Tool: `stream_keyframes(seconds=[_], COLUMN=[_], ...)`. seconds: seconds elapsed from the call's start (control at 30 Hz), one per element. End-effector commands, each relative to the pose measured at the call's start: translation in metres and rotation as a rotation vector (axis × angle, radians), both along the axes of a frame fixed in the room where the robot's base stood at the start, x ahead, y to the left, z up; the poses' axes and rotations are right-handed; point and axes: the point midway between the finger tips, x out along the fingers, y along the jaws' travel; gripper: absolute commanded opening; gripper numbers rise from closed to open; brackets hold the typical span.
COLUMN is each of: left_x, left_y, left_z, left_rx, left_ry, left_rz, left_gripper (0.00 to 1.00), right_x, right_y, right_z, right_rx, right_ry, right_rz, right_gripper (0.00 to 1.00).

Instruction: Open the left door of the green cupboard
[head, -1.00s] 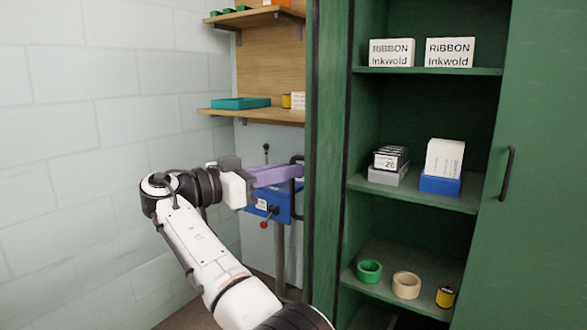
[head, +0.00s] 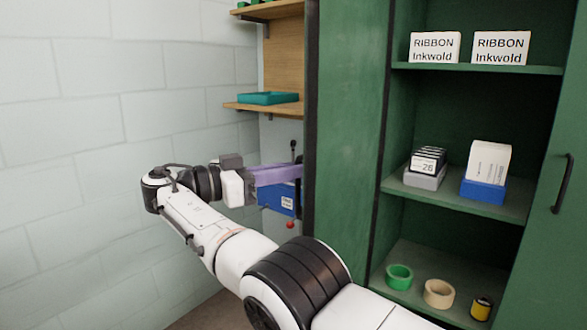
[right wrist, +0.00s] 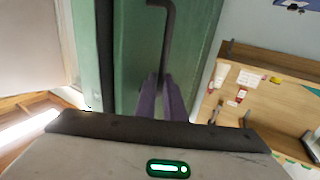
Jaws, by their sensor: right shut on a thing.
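The green cupboard (head: 470,115) stands at the right of the head view with its shelves exposed. Its left door (head: 345,120) is swung open, and its inner face shows as an upright green panel. My right gripper (head: 290,174) has purple fingers and reaches behind the door's free edge. In the right wrist view, my right gripper (right wrist: 160,85) is shut on the dark bar handle (right wrist: 168,35) of the left door (right wrist: 130,50). In the head view the handle is mostly hidden by the door and fingers. My left gripper is not in view.
The right door with its handle (head: 563,184) is at the right edge. Shelves hold ribbon boxes (head: 435,47), a blue holder (head: 484,190) and tape rolls (head: 438,293). A pale block wall is left.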

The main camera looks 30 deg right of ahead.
Motion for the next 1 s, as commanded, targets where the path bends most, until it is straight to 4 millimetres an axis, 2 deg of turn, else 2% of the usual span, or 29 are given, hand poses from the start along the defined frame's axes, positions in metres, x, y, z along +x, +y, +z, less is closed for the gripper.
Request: stream_keyframes(seconds=[0.03,0.47,0.5,0.6,1.0], left_x=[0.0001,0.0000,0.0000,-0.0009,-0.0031], left_y=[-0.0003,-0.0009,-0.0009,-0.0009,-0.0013], left_z=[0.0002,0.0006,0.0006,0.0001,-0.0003], left_rx=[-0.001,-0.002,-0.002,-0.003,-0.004], left_ry=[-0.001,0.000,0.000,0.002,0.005], left_rz=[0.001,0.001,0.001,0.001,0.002], left_gripper=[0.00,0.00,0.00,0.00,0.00], right_x=[0.0018,0.0017,0.0017,0.0015,0.0007], right_y=[-0.0058,-0.0053,-0.0053,-0.0051,-0.0018], right_z=[-0.0015,-0.0031,-0.0031,-0.0029,-0.0012], right_rx=[0.002,0.002,0.002,0.002,0.000], right_ry=[0.006,0.007,0.007,0.006,0.003], right_rz=[-0.001,-0.001,-0.001,-0.002,-0.001], right_gripper=[0.00,0.00,0.11,0.28,0.28])
